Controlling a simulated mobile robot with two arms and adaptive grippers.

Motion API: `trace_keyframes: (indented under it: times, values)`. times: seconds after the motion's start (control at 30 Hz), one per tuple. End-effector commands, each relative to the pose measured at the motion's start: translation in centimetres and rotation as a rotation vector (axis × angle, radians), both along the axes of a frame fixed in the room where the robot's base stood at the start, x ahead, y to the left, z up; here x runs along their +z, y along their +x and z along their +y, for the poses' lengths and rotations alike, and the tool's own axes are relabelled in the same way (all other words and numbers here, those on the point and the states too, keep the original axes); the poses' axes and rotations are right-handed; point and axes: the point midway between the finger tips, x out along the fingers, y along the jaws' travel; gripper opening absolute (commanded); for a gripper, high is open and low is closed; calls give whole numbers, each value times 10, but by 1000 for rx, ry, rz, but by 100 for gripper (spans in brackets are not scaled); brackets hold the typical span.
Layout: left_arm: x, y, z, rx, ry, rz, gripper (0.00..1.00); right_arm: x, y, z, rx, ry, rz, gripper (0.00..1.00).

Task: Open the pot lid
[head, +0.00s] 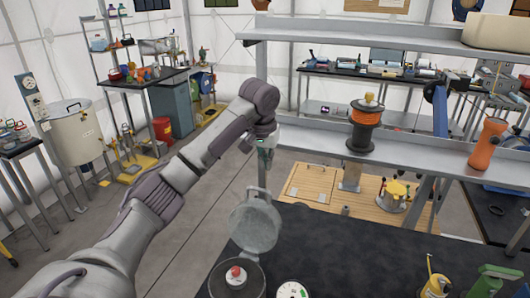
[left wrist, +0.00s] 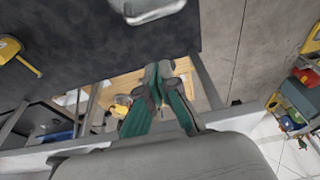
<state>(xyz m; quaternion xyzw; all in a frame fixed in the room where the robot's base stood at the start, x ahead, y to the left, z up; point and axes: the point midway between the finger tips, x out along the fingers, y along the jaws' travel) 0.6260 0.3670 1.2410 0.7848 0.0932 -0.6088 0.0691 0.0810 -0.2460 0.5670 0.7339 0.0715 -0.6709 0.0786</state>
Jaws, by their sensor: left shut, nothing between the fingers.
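A grey pot (head: 218,281) sits on the dark table at the bottom of the head view. Its round grey lid (head: 255,219) stands raised on the far side, tilted up, so the pot's inside shows. A small red and white object (head: 235,275) is in the pot. My left gripper (head: 265,160) is above and beyond the lid, apart from it. Its green fingers (left wrist: 163,72) are closed together and empty in the left wrist view. A grey rounded piece (left wrist: 145,10), probably part of the pot or lid, is cut off at that view's top edge. My right gripper is not in view.
The dark table (head: 340,245) is clear right of the lid. A white dial (head: 292,290) stands beside the pot. Yellow (head: 436,284) and green (head: 495,284) tools are at the lower right. A grey shelf (head: 315,146) holding an orange spool (head: 365,127) stands behind.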

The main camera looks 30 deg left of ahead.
Motion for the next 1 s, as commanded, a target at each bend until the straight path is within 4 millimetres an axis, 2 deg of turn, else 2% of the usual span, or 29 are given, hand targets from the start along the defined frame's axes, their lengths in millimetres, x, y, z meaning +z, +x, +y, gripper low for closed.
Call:
trace_keyframes:
  times: [0.1, 0.27, 0.43, 0.6, 1.0]
  values:
    - [-23, 5, 3, 2, 1, 6, 0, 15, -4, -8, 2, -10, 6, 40]
    - [-56, 14, 4, 0, 0, 5, 0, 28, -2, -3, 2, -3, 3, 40]
    - [-51, -9, 0, -2, 1, 0, 0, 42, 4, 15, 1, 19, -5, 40]
    - [-52, -22, -4, -1, 1, 0, 0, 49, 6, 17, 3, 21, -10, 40]
    - [-53, -25, -5, 0, 0, -1, 0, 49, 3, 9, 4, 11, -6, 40]
